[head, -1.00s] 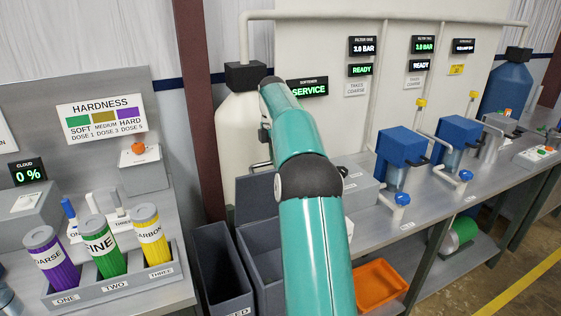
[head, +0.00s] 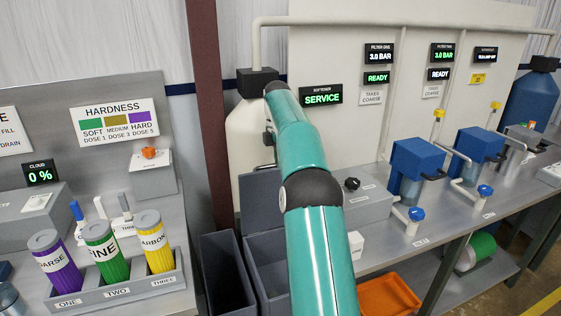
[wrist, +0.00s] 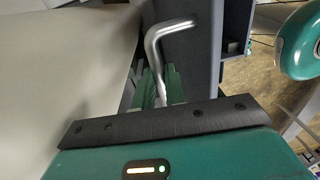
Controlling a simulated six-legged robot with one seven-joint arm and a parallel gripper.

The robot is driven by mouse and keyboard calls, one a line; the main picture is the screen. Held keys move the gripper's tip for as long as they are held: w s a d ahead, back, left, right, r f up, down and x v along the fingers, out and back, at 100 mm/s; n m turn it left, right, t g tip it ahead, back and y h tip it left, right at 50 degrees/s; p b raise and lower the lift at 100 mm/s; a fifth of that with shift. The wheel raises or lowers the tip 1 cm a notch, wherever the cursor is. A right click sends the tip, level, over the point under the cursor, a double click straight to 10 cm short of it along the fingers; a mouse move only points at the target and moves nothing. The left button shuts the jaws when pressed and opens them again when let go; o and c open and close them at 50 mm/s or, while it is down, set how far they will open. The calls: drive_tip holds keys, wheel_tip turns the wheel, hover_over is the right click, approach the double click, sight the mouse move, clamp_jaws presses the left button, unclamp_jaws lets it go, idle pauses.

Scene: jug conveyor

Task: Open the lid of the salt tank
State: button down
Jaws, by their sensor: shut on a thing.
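The salt tank appears to be the grey box (head: 266,257) in the lower middle of the head view. Its grey lid (head: 260,199) stands raised at the back of the box, partly hidden by my arm. In the wrist view a bent metal handle (wrist: 168,33) sticks out beside a grey panel (wrist: 194,60), which seems to be the lid. My gripper (wrist: 158,88) is shut on the handle's lower end, with its green fingers on both sides. In the head view my gripper is hidden behind my arm.
A cream softener tank (head: 245,140) with a black cap stands directly behind. A dark open bin (head: 227,275) adjoins the box on the left. A steel bench (head: 410,235) with blue valves is at right, above an orange tray (head: 388,296). A brown post (head: 207,110) rises at left.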

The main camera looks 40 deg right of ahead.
drive_tip(key=c, duration=1.5)
unclamp_jaws()
drive_tip(key=shift+f, duration=0.2)
drive_tip(key=shift+o, duration=0.2)
drive_tip(key=shift+a+r, duration=0.1)
drive_tip(key=shift+r, duration=1.6)
drive_tip(key=s+r, duration=0.1)
drive_tip(key=r, duration=0.1)
drive_tip(key=s+a+r, duration=0.1)
drive_tip(key=s+r, duration=0.1)
drive_tip(key=s+a+r, duration=0.1)
drive_tip(key=shift+s+a+r, duration=0.15)
drive_tip(key=shift+r, duration=0.25)
drive_tip(key=s+a+r, duration=0.4)
drive_tip(key=s, duration=0.4)
drive_tip(key=shift+a, duration=0.2)
drive_tip(key=shift+s, duration=0.1)
